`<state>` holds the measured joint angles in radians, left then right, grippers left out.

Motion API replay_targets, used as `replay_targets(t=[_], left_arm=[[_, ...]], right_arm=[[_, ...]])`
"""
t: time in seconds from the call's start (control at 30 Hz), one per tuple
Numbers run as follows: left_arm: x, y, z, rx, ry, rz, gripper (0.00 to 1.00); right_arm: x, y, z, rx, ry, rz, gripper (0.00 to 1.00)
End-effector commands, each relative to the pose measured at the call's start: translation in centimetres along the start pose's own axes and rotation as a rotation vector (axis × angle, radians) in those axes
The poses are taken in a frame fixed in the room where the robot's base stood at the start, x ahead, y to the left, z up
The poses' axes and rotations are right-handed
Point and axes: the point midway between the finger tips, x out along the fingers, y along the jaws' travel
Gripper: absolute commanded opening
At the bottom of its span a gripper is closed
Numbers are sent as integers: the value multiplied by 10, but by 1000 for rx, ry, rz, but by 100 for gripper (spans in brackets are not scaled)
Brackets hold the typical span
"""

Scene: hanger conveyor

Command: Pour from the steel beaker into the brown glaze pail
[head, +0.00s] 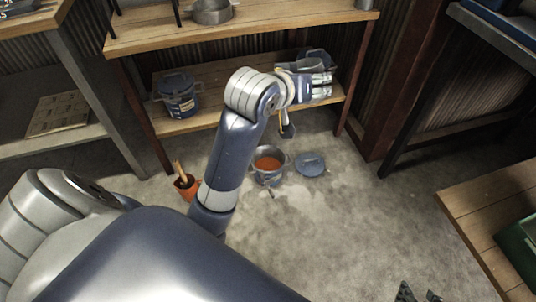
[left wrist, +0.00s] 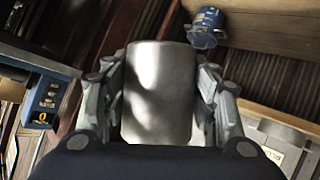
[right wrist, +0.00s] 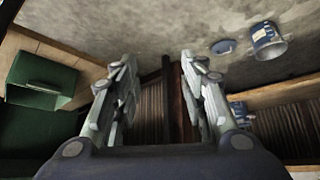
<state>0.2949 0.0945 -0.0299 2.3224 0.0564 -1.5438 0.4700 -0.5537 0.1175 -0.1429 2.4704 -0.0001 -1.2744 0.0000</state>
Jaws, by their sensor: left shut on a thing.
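The steel beaker (left wrist: 158,90) fills the middle of the left wrist view, between the two fingers of my left gripper (left wrist: 160,100). My left gripper is shut on it. In the head view this gripper (head: 308,84) is at the lower shelf's right end, behind and above the floor pail, and hides most of the beaker. An open pail with orange-brown glaze (head: 268,165) stands upright on the floor; it also shows in the right wrist view (right wrist: 268,42). Its label is too small to read. My right gripper (right wrist: 160,75) is open and empty.
A blue lid (head: 309,163) lies right of the floor pail. An orange pot with brushes (head: 186,183) stands left of it. A lidded pail (head: 178,97) is on the lower shelf (head: 215,118). A wooden table (head: 480,215) with a green box (right wrist: 42,78) is at the right.

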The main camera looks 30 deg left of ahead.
Motion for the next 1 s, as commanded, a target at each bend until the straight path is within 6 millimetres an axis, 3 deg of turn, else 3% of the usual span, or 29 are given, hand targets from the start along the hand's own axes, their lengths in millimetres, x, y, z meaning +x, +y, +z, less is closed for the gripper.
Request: replay_targets(t=[1.0], left_arm=[[9,-6,7,-1,1,1,23]], right_arm=[[4,-3,-32,-4,139,-6,40]])
